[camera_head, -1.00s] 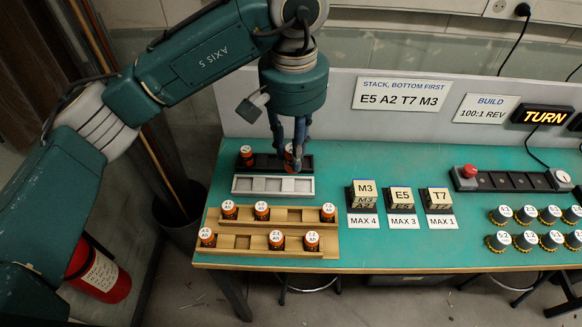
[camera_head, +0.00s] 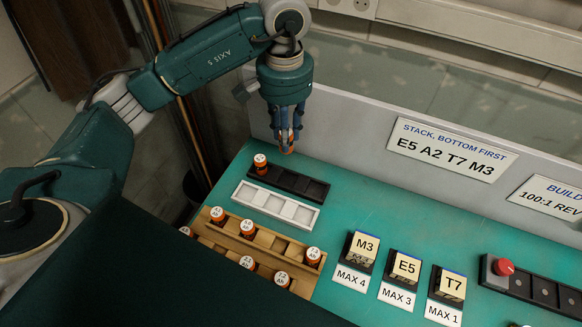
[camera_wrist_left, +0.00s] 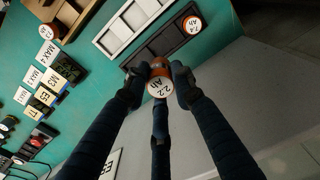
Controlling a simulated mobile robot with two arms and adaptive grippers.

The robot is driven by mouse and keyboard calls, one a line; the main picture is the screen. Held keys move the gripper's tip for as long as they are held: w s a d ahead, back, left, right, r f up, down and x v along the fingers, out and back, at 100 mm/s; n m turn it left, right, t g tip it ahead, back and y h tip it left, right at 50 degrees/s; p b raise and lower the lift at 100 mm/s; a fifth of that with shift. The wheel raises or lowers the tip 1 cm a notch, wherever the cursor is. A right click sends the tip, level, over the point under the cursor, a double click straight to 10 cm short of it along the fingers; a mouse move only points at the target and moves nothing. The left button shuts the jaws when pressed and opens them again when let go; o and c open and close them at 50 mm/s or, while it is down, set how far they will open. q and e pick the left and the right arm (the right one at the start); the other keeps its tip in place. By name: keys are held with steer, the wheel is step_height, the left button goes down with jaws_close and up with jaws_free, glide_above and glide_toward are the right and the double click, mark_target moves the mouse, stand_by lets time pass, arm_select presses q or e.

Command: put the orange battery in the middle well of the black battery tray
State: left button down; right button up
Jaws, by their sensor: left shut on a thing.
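An orange battery (camera_head: 287,146) with a white top is held between the fingers of my left gripper (camera_head: 287,135). In the left wrist view the held battery (camera_wrist_left: 159,82) shows a round label, and the fingers are shut around it. In the head view the battery appears raised near the back edge of the black battery tray (camera_head: 323,200); its exact height is unclear. The tray's left well holds another orange battery (camera_head: 260,160). Its middle and right wells look empty. The tray also shows in the left wrist view (camera_wrist_left: 168,42). My right gripper is not in view.
A white tray (camera_head: 275,206) with empty wells lies in front of the black one. A wooden rack (camera_head: 281,251) with several orange batteries stands nearer. Lettered blocks M3, E5 and T7 (camera_head: 451,284) stand to the right. A grey back panel (camera_head: 345,125) rises behind.

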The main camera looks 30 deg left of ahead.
arm_select(q)
step_height(320, 180, down, 5)
steer(key=shift+r+p, duration=0.2)
steer(key=shift+p, duration=0.4)
step_height(320, 180, down, 5)
steer(key=shift+w+d+r+p, duration=0.1)
steer(key=shift+w+r+p, duration=0.1)
steer(key=shift+p, duration=0.3)
step_height(320, 180, down, 3)
steer(key=shift+s+f+p, duration=0.1)
steer(key=shift+f+p, duration=0.1)
steer(key=shift+p, duration=0.35)
steer(key=shift+f, duration=0.4)
steer(key=c, duration=1.4)
jaws_free()
steer(key=shift+c, duration=0.2)
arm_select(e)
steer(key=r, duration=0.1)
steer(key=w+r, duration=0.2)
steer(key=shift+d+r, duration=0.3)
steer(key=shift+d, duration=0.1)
